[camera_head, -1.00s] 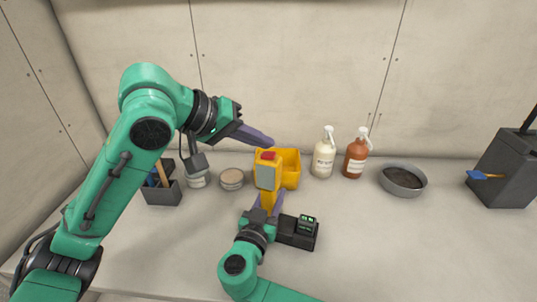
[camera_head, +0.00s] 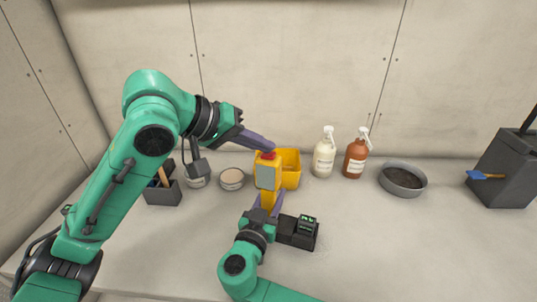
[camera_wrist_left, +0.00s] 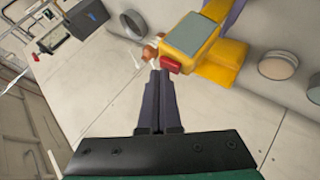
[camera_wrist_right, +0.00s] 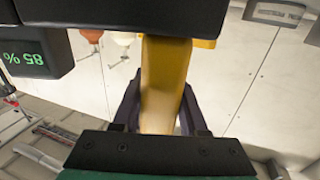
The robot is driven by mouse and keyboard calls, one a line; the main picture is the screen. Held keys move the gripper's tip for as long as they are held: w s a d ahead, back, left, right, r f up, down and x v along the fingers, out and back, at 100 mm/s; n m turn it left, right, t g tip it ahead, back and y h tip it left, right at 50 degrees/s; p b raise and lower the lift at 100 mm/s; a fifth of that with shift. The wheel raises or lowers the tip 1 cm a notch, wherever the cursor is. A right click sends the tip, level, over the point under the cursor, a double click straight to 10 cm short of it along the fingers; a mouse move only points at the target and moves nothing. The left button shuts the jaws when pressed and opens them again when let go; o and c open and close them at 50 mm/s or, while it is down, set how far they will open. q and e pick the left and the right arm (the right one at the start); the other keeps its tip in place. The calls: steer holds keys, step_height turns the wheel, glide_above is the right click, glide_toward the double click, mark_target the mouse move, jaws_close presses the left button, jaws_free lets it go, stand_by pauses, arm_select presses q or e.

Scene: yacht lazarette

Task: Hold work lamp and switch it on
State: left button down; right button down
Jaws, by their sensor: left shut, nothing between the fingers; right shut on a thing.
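The work lamp (camera_head: 267,172) is yellow with a grey panel and a red button (camera_head: 268,155) on top. My right gripper (camera_head: 266,204) is shut on its yellow handle and holds it upright above the counter. The handle (camera_wrist_right: 163,85) stands between the fingers in the right wrist view. My left gripper (camera_head: 272,147) is shut and empty, its fingertips at the red button in the head view. In the left wrist view the closed fingertips (camera_wrist_left: 159,74) are close beside the red button (camera_wrist_left: 170,65); I cannot tell whether they touch.
A yellow bin (camera_head: 290,168) stands behind the lamp. A cream bottle (camera_head: 324,158), a brown bottle (camera_head: 356,158) and a grey bowl (camera_head: 403,180) stand to the right. A tool caddy (camera_head: 163,190) and round tins (camera_head: 232,179) are left. The front right counter is clear.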

arm_select(q)
steer(key=shift+f, duration=0.35)
arm_select(e)
steer(key=shift+f, duration=0.15)
arm_select(q)
steer(key=shift+a+r, duration=0.15)
steer(key=shift+r, duration=0.45)
steer(key=shift+w+a+r, duration=0.1)
steer(key=shift+a+r, duration=0.15)
steer(key=shift+r, duration=1)
steer(key=shift+w+a+r, duration=0.1)
steer(key=shift+a+r, duration=0.1)
steer(key=shift+r, duration=1.05)
arm_select(e)
steer(key=shift+c, duration=1.8)
jaws_free()
